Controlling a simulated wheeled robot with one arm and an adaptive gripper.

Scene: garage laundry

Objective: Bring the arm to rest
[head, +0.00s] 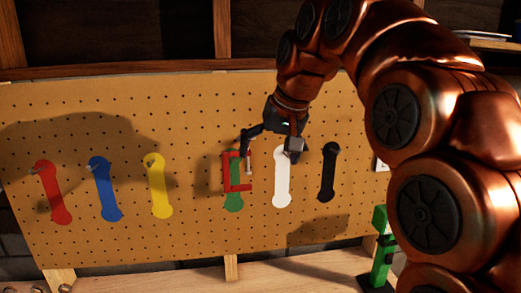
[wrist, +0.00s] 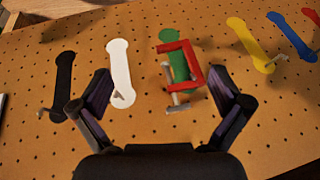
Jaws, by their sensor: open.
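My gripper (head: 269,155) is in front of the pegboard, its fingers spread and nothing between them in its grasp. In the wrist view my gripper (wrist: 161,82) is open, with a finger at each side of the picture. A red C-shaped clamp (head: 238,187) hangs on the pegboard over the green painted shape. The red clamp (wrist: 190,64) also shows in the wrist view, beyond the open fingers, and it looks apart from them. My arm bends down from the right in the head view.
The pegboard (head: 118,130) carries red (head: 53,194), blue (head: 103,188), yellow (head: 158,188), green (head: 234,203), white (head: 282,180) and black (head: 328,172) shapes with pegs. A green clamp (head: 380,248) stands on the wooden bench (head: 300,272) at the lower right, near my arm.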

